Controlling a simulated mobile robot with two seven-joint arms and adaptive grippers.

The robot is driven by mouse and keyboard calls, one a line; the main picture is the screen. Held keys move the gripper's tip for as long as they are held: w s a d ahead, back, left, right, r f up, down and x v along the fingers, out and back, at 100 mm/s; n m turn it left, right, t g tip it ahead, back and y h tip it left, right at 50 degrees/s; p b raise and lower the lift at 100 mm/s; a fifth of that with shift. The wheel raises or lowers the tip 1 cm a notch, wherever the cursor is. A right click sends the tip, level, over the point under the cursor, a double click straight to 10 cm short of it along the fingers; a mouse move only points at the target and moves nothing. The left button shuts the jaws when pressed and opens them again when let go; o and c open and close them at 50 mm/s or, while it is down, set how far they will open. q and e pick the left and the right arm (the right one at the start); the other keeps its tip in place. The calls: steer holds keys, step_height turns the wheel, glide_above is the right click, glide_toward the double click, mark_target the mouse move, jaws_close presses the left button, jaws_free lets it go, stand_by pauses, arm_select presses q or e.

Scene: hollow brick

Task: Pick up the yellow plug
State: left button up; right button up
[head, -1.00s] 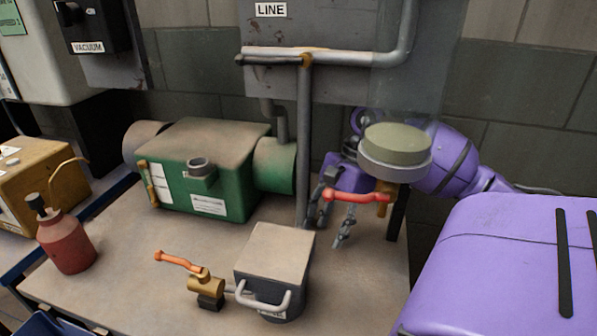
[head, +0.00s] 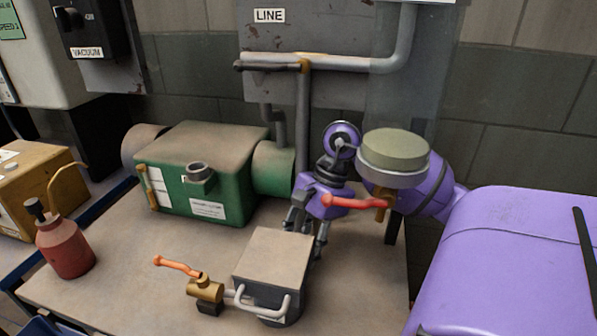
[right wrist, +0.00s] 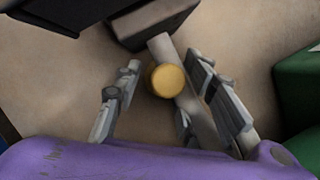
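The yellow plug (right wrist: 168,80) shows as a round yellow disc in the right wrist view, against a grey pipe (right wrist: 160,46). I cannot make the plug out in the head view, where my gripper and the tan-topped box may hide it. My right gripper (right wrist: 166,100) is open, with one finger on either side of the plug and gaps between. I cannot tell whether the fingertips are level with it. In the head view the right gripper (head: 306,230) points down just behind the box. My left gripper is not in view.
The tan-topped box (head: 272,256) with a grey handle stands in front of my right gripper. A green tank (head: 228,180) is to its left. A red-handled valve (head: 355,203) under a round gauge is close on the right. An orange-handled valve (head: 205,290) stands front left.

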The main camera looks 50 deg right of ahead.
steer(key=c, duration=0.6)
steer(key=shift+c, duration=0.3)
steer(key=shift+r, duration=0.15)
